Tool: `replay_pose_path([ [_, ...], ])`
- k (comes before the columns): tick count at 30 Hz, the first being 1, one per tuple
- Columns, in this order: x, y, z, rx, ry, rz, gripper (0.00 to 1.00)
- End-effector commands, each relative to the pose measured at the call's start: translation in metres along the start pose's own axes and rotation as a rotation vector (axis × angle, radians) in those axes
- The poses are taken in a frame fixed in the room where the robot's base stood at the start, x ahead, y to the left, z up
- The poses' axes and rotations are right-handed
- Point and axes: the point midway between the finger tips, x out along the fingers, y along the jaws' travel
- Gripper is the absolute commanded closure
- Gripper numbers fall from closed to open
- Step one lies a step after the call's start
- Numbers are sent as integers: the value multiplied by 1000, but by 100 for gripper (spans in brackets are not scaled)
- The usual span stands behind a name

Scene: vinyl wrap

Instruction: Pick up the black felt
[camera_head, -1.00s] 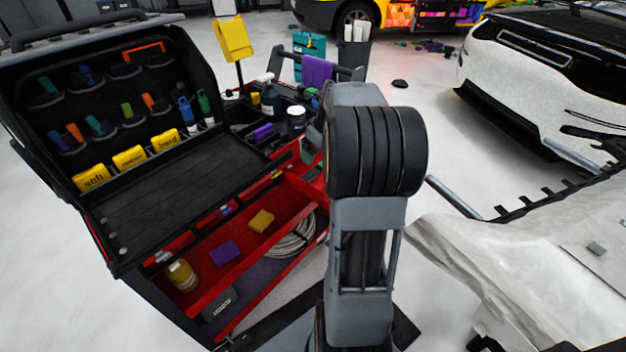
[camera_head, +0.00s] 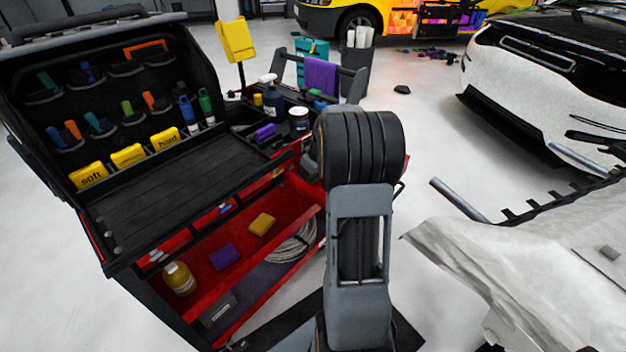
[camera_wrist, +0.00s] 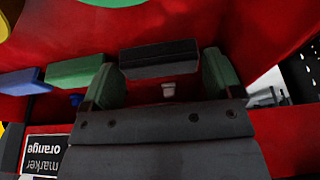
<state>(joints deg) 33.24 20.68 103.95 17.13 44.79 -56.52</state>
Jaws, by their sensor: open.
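The black felt (camera_wrist: 160,57) is a small dark block in the wrist view, on a red surface. My gripper (camera_wrist: 162,78) has its two green-tipped fingers apart, one at each side of the black felt. The felt appears between or just beyond the fingertips; I cannot tell whether they touch it. In the head view my arm hides the gripper, and I cannot make out the black felt there.
In the wrist view a green block (camera_wrist: 75,71) lies close to the left finger, with a blue block (camera_wrist: 22,82) further left. A marker label (camera_wrist: 43,155) is below. In the head view the tool cart's open red drawer (camera_head: 205,290) holds a purple block (camera_head: 224,257) and a yellow block (camera_head: 261,224).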

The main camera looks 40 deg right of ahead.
Motion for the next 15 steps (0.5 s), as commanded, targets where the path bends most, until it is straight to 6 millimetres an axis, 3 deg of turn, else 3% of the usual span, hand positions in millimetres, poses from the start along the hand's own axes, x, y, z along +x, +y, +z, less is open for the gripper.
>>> replay_pose_path([
  [8,6,0,0,0,0,1,15],
  [15,6,0,0,0,0,1,38],
])
